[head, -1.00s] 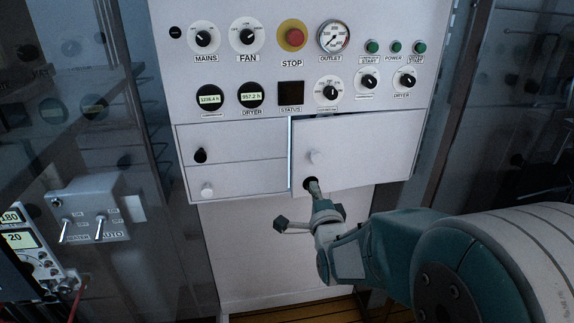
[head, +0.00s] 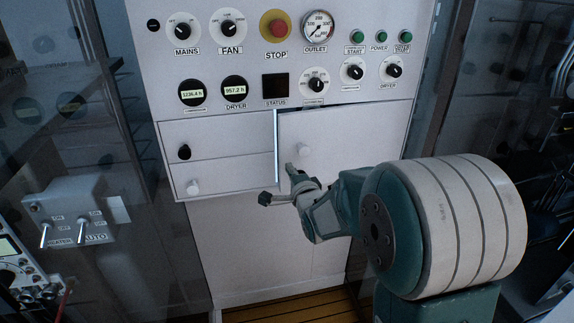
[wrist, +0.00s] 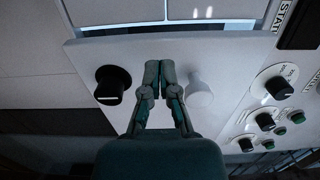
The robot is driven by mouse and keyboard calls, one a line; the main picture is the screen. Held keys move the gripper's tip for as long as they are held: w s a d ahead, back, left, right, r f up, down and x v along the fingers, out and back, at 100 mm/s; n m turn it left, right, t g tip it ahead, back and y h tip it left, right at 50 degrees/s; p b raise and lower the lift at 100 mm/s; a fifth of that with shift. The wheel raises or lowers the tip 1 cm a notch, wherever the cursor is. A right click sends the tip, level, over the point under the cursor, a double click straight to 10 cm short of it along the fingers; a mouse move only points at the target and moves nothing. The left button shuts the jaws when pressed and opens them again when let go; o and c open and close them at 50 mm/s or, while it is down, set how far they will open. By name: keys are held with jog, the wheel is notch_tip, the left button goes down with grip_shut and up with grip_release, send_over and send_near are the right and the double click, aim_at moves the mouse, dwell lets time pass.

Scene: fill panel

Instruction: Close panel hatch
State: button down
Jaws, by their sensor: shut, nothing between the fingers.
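The panel hatch (head: 345,135) is the light grey door at the lower right of the control panel. It stands slightly ajar, with a bright gap along its left edge in the head view. It carries a white knob (head: 304,150) and a black knob, hidden behind my gripper in the head view. The wrist view shows the hatch (wrist: 235,60) with the black knob (wrist: 112,85) left of my fingers and the white knob (wrist: 199,88) right of them. My gripper (head: 290,168) is shut and empty, its fingertips (wrist: 160,66) at the hatch face between the knobs; contact is unclear.
Two closed drawer-like fronts (head: 215,150) sit left of the hatch. Dials, a red stop button (head: 277,27) and a gauge (head: 318,27) are above. A switch box (head: 75,210) is at the left. The wooden floor (head: 290,302) below is clear.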

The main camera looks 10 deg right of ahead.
aim_at(283, 160)
jog(key=shift+w+a, duration=0.15)
jog(key=shift+w, duration=1.2)
jog(key=w, duration=0.4)
jog(key=shift+a, duration=0.25)
jog(key=shift+w+r, duration=0.1)
jog(key=shift+r, duration=0.05)
jog(key=shift+a, duration=0.1)
